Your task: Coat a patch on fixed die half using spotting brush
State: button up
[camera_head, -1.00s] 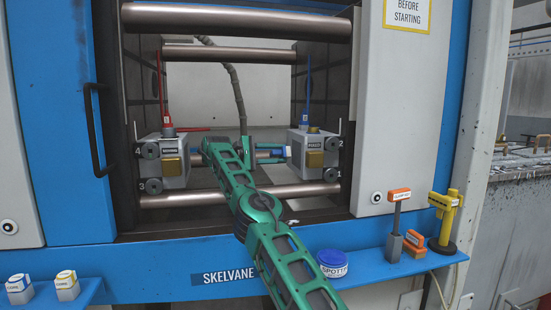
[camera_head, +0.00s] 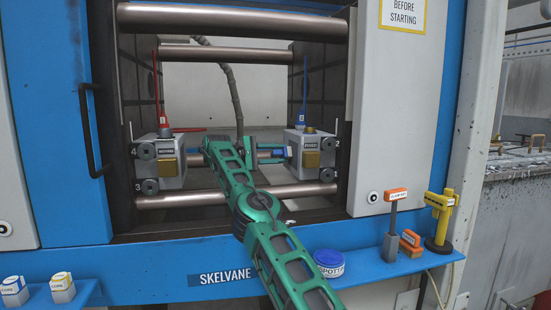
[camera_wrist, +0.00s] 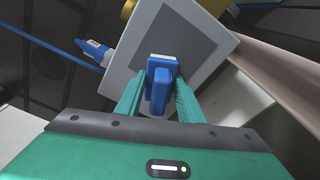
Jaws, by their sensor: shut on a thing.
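My gripper (camera_head: 268,154) is inside the machine opening, its jaws pointing right. It is shut on the blue spotting brush (camera_wrist: 160,88), which shows between its fingers in the wrist view. The fixed die half (camera_head: 311,150) is the grey block at the right of the opening. Its face with a darker grey square (camera_wrist: 185,38) lies directly ahead of the brush in the wrist view. The brush's pale end overlaps the lower part of that square; I cannot tell whether it touches. The head view shows the brush's blue part (camera_head: 279,153) close to the block's left side.
The moving die half (camera_head: 160,160) stands at the left of the opening. Thick tie bars (camera_head: 240,195) cross above and below. A grey hose (camera_head: 234,95) hangs behind my arm. A blue spotting pot (camera_head: 329,263) and orange and yellow tools (camera_head: 440,215) stand on the front ledge.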

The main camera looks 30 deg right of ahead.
aim_at(296, 160)
jog(key=shift+s+d, duration=0.1)
jog(key=shift+s+a, duration=0.3)
jog(key=shift+s, duration=0.6)
jog(key=shift+s+a, duration=0.25)
jog(key=shift+s, duration=0.6)
jog(key=shift+s+a, duration=0.3)
jog(key=shift+s, duration=0.6)
jog(key=shift+s+d+f+g, duration=0.2)
jog(key=shift+s+f+g, duration=0.1)
jog(key=shift+s+f, duration=0.25)
jog(key=shift+s+a, duration=0.1)
jog(key=shift+s, duration=0.05)
jog(key=shift+s+a+r, duration=0.25)
jog(key=shift+a+r, duration=0.05)
jog(key=shift+r, duration=0.25)
